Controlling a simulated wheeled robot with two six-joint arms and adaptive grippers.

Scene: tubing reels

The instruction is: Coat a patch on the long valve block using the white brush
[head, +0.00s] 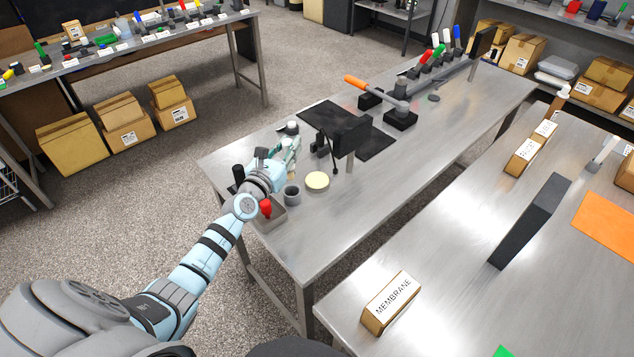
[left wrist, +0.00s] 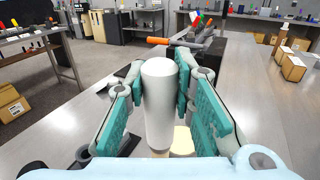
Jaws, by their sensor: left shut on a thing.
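My left gripper (head: 289,143) is over the near part of the middle steel bench. In the left wrist view, its teal-padded fingers (left wrist: 166,100) are shut on a white cylinder (left wrist: 159,105), which looks like the handle of the white brush. A small tan part shows below it; the bristles cannot be made out. In the head view, the white top (head: 292,127) shows between the fingers. A black block (head: 351,135) stands raised beside the dark mat (head: 375,144), right of the gripper. I cannot tell which part is the long valve block. My right gripper is not in view.
A grey cup (head: 292,196), a pale yellow disc (head: 317,181) and a tray (head: 272,222) with a red-handled thing (head: 265,207) sit near the gripper. An orange-handled tool (head: 372,87) lies farther back. The bench's near right part is clear.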

